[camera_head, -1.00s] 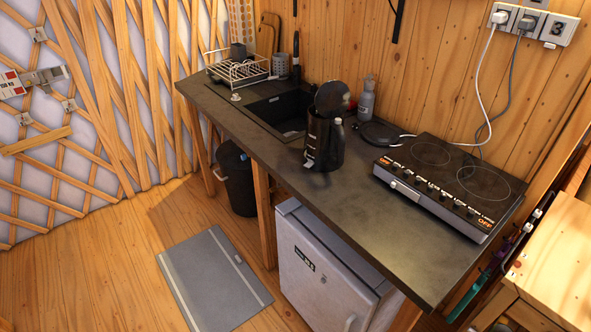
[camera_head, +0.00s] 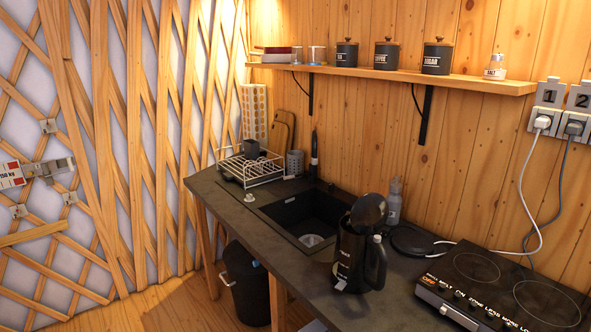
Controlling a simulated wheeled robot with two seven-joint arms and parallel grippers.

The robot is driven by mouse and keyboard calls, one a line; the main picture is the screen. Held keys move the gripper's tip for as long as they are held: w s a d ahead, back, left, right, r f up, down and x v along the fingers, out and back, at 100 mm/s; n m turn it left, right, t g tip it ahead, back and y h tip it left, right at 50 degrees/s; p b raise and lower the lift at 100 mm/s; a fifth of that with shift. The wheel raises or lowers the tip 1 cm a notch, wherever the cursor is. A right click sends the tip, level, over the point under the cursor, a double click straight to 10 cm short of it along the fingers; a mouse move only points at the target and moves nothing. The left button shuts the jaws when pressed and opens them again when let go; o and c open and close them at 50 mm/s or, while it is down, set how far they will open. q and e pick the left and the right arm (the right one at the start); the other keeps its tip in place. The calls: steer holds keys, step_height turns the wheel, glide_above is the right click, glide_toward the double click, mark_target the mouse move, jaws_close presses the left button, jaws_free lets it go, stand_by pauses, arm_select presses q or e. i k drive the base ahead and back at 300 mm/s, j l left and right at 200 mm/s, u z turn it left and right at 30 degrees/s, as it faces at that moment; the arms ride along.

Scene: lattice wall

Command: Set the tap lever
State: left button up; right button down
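A slim black upright piece (camera_head: 314,150) stands at the back edge of the dark sink (camera_head: 303,213). It looks like the tap, but it is small and dark, and I cannot make out its lever or how the lever is set. The sink is sunk into the dark worktop (camera_head: 232,203) and has a small light round item (camera_head: 312,240) at its bottom. Neither of my grippers is in view.
A dish rack (camera_head: 250,167) with a dark mug stands left of the sink. A black kettle (camera_head: 358,255), a grey bottle (camera_head: 394,200) and a hob (camera_head: 500,290) stand to the right. A shelf (camera_head: 400,78) with canisters hangs above. A black bin (camera_head: 246,285) is below.

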mark_target(296, 176)
steer(key=i+j, duration=0.35)
steer(key=i+j+z, duration=0.15)
steer(key=i+j, duration=0.35)
steer(key=j, duration=0.25)
steer(key=i+j+z, duration=0.15)
steer(key=j, duration=0.7)
steer(key=i+j+z, duration=0.15)
steer(key=j, duration=0.3)
